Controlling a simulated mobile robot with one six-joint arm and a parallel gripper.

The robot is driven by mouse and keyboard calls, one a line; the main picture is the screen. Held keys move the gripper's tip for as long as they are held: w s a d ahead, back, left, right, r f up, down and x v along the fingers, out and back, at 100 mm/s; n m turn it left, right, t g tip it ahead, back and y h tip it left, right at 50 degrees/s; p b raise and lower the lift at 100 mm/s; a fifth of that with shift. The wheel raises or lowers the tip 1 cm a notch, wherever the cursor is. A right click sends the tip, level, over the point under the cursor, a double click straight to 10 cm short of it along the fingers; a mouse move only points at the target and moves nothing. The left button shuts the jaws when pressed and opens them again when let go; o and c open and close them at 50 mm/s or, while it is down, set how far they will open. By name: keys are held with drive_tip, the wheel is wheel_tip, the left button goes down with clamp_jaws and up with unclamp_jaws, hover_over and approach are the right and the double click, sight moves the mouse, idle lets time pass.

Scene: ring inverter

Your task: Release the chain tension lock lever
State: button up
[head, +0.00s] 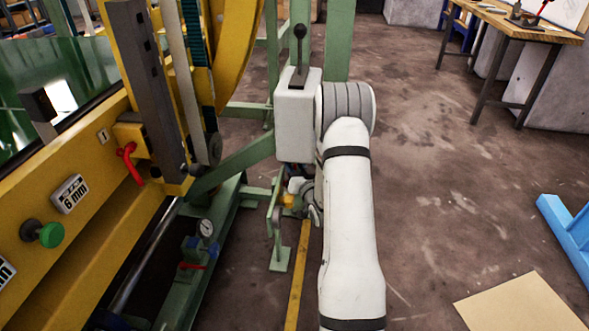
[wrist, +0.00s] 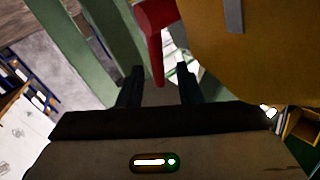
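A red lever (wrist: 157,35) hangs down from the top of the wrist view, its narrow end between the two dark fingers of my gripper (wrist: 158,80). The fingers are apart, with a gap on each side of the red lever; I cannot tell how far beyond the fingertips it is. In the head view my white arm reaches forward beside a green post, and I cannot make out the fingers there. A red handle (head: 127,163) sits on the yellow frame at the left. No label marks which lever is the chain tension lock.
The yellow machine frame (head: 90,215) bears a green knob (head: 50,235). A workbench (head: 515,25) is at the far right. A blue object (head: 570,235) lies on mostly clear floor.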

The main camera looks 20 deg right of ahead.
drive_tip(key=shift+w+d, duration=0.1)
drive_tip(key=shift+w, duration=0.5)
clamp_jaws()
drive_tip(key=shift+r, duration=0.1)
